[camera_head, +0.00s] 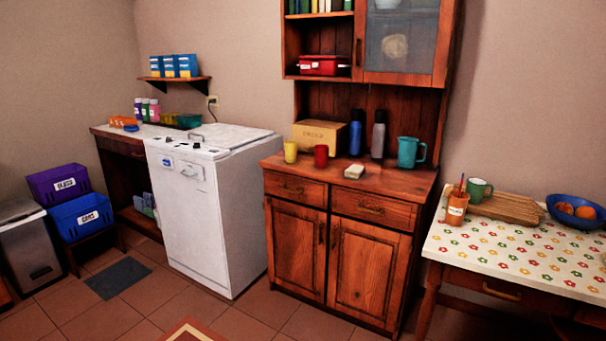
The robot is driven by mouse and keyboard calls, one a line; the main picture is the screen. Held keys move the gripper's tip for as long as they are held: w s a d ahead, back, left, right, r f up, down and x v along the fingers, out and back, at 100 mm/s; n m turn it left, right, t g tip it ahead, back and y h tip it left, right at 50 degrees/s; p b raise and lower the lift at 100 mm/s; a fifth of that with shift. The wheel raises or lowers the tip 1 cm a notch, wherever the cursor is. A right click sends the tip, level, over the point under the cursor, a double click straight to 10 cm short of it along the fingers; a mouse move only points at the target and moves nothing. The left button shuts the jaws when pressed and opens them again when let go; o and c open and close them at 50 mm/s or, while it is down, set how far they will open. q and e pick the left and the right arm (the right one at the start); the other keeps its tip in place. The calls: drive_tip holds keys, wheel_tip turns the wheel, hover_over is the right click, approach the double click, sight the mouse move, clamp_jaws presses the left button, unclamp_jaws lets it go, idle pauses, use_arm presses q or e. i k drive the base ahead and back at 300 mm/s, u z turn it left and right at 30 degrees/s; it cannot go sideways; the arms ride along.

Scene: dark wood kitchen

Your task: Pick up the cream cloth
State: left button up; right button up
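A small cream, folded-looking item, which looks like the cream cloth (354,171), lies on the counter of the dark wood cabinet (395,184), near its front edge. It is small in the view, so its folds are hard to make out. A red cup (321,156) stands to its left and a teal pitcher (409,152) stands behind it to the right. Neither of my grippers shows in the head view.
A yellow cup (290,151), a cardboard box (319,135), a blue bottle (356,136) and a grey bottle (378,138) stand on the same counter. A white washer (235,215) is to the left. A flowered table (520,250) stands right. Tiled floor in front looks mostly open.

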sight(354, 172)
drive_tip(key=u, duration=0.5)
drive_tip(key=i, duration=1.65)
drive_tip(key=z, duration=0.45)
drive_tip(key=i, duration=1.1)
drive_tip(key=z, duration=1.05)
